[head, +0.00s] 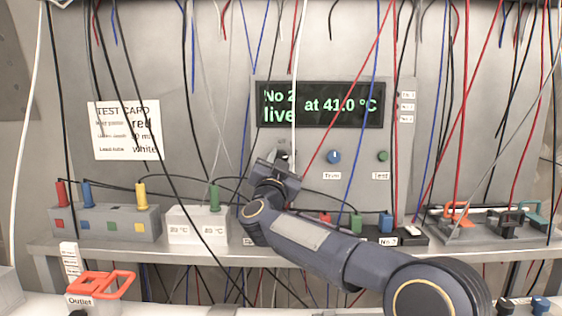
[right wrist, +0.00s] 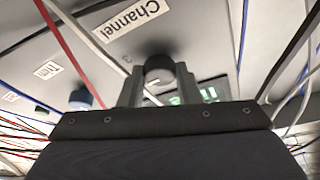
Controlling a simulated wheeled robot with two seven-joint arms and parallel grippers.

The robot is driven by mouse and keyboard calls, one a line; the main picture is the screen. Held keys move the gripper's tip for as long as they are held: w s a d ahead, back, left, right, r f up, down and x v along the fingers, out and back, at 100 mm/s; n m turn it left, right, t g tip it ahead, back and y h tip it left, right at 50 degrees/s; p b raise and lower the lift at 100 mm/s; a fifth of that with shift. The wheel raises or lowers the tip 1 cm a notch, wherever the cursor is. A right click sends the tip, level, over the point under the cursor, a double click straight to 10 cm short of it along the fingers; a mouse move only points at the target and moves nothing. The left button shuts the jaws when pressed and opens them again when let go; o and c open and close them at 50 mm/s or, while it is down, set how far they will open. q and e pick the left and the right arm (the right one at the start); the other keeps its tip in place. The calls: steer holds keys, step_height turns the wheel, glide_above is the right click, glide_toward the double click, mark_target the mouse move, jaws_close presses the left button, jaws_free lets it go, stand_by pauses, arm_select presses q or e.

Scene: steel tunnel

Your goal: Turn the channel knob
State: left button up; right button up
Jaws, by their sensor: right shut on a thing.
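The channel knob (right wrist: 158,66) is dark and round, and it sits on the grey panel under the upside-down "Channel" label (right wrist: 133,18) in the right wrist view. My right gripper (head: 277,165) is at the panel below the display, with its fingers on both sides of the knob. It is shut on the knob, and the gripper hides most of the knob in the head view. The green-lit display (head: 320,104) reads "No 2 live at 41.0 °C". My left gripper is not in view.
A blue Trim knob (head: 334,156) and a green Test button (head: 382,156) are right of my gripper. Many wires hang in front of the panel. Blocks with coloured plugs (head: 105,222) stand on the shelf. An orange-handled Outlet item (head: 100,285) is at front left.

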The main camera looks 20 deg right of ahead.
steer(key=o, duration=1)
steer(key=shift+c, duration=0.2)
steer(key=b+v, duration=0.2)
steer(key=v, duration=0.5)
steer(key=shift+s+a+f, duration=0.2)
steer(key=shift+s, duration=0.1)
